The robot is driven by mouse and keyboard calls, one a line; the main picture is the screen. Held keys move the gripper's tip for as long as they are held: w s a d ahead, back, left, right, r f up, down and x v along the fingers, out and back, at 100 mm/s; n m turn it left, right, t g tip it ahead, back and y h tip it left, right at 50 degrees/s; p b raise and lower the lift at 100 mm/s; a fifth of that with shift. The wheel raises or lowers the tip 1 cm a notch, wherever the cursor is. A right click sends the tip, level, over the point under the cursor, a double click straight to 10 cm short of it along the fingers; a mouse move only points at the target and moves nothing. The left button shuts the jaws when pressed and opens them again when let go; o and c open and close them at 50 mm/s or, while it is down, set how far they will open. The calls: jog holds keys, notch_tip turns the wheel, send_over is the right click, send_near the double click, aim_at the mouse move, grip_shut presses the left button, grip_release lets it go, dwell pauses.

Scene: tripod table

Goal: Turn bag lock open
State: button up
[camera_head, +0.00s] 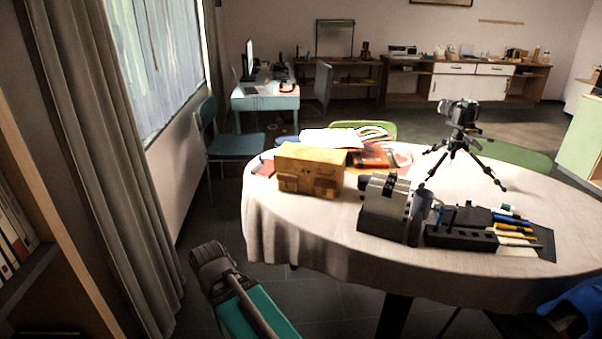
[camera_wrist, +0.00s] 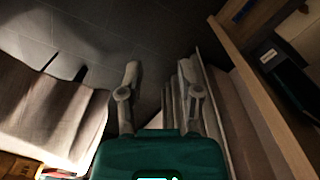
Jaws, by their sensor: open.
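A tan-yellow bag (camera_head: 311,169) stands upright on the left part of the round table (camera_head: 290,225). Darker brown patches show low on its front. The bag lock is too small to make out. My gripper (camera_wrist: 160,80) is open in the wrist view, with its two fingers apart and nothing between them. It is above the dark floor, off the table's left edge and apart from the bag. Part of my teal arm (camera_head: 252,312) shows at the bottom of the head view, left of the table.
A grey boxy device (camera_head: 384,205), a dark cylinder (camera_head: 418,218) and a black pen organizer (camera_head: 462,238) stand right of the bag. A camera on a tripod (camera_head: 458,150) is behind them. Papers lie behind the bag. A curtain (camera_head: 105,150) and shelf bound the left side.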

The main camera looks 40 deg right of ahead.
jog(key=shift+d, duration=0.1)
jog(key=m+t+h+b, duration=0.9)
jog(key=m+t+h, duration=0.2)
jog(key=h, duration=0.4)
send_near(305, 172)
jog(key=shift+r+v, duration=0.25)
jog(key=shift+v, duration=0.95)
jog(key=shift+r+v, duration=0.25)
jog(key=shift+v, duration=0.95)
jog(key=shift+d, duration=0.1)
jog(key=x, duration=1.3)
jog(key=shift+w+d+f, duration=0.2)
jog(key=shift+d+f, duration=0.05)
jog(key=shift+f, duration=0.1)
jog(key=shift+c, duration=0.3)
